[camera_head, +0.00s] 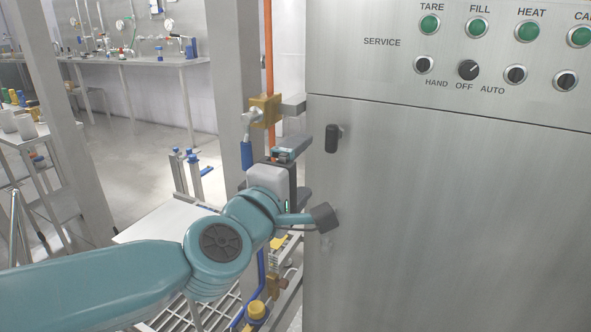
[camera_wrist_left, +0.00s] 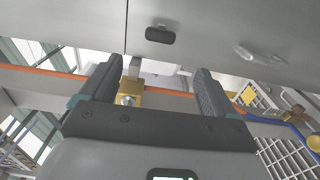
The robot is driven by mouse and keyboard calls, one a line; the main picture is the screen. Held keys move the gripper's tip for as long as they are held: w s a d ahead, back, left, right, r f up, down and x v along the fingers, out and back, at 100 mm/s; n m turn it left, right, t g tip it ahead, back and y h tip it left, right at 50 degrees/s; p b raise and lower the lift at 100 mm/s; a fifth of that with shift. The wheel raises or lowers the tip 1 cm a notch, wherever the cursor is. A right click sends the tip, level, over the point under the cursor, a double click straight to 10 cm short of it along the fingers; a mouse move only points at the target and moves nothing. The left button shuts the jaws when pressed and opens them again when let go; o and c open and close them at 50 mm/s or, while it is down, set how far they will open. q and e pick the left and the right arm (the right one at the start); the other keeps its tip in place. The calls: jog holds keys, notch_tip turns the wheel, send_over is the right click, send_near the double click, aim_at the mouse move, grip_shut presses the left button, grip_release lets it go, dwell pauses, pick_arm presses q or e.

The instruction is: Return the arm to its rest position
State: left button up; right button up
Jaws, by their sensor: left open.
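My left arm comes in from the lower left in the head view. Its left gripper (camera_head: 292,172) is beside the left edge of the steel cabinet, below a brass valve (camera_head: 265,108) on an orange pipe (camera_head: 268,50). The valve's blue handle (camera_head: 246,155) hangs down just left of the gripper. In the left wrist view the two dark fingers (camera_wrist_left: 157,85) stand apart with nothing held between them. The brass valve (camera_wrist_left: 130,97) shows beyond them, nearer the left finger, and looks apart from it. My right gripper is in neither view.
The steel cabinet (camera_head: 440,220) fills the right side, with a dark latch (camera_head: 332,138) and a knob panel (camera_head: 450,50) above. A grey post (camera_head: 70,120) stands at the left. A white grating (camera_head: 190,315) and blue hose (camera_head: 261,275) lie below. Open floor (camera_head: 140,150) shows behind.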

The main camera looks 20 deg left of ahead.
pick_arm(q)
jog(key=shift+s, duration=0.65)
